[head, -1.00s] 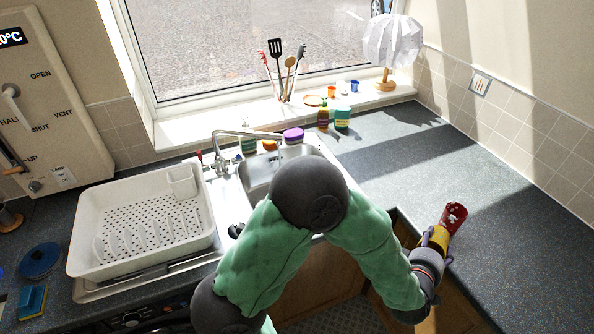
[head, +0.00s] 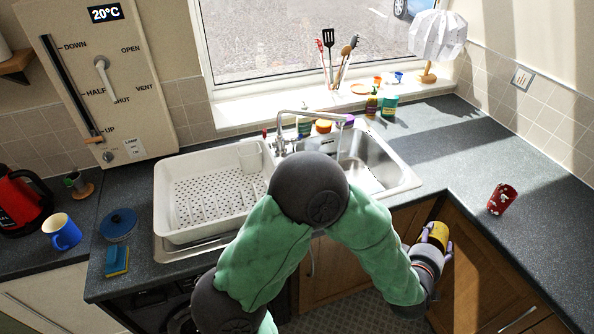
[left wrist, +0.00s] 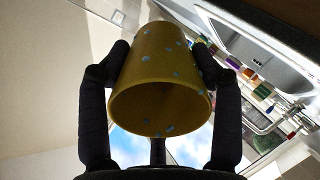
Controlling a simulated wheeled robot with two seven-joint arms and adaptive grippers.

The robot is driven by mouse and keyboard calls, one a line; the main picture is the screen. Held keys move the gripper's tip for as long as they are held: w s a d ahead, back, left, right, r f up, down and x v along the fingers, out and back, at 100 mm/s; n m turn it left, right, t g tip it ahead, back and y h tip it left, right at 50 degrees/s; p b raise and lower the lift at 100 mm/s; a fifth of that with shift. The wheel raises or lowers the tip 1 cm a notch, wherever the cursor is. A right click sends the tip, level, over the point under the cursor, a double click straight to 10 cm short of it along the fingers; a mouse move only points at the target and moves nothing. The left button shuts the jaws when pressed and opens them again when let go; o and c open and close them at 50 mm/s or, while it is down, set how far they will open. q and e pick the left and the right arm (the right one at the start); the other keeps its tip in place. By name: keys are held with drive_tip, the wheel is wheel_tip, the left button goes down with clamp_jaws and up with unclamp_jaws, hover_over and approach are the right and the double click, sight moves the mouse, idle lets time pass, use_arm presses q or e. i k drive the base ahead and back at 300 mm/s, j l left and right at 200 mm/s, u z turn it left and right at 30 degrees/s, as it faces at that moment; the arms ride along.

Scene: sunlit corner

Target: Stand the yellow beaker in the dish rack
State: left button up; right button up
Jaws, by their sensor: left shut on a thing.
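The yellow beaker (head: 436,234) is in my left gripper (head: 435,243), beyond the counter's front edge at the right of the head view. In the left wrist view the yellow beaker (left wrist: 160,75) has blue spots, and its wide open end faces the camera. The two dark fingers of the left gripper (left wrist: 165,65) close on its sides. The white dish rack (head: 200,232) stands on the counter left of the sink, well to the left of the gripper. I see nothing standing in its main tray. My right gripper is not in view.

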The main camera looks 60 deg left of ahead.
sight(206, 181)
drive_tip(key=k+u, duration=0.15)
drive_tip(key=u, duration=0.35)
drive_tip(key=k+u, duration=0.1)
drive_tip(key=u, duration=0.4)
drive_tip(key=k+j+u, duration=0.1)
drive_tip(key=u, duration=0.4)
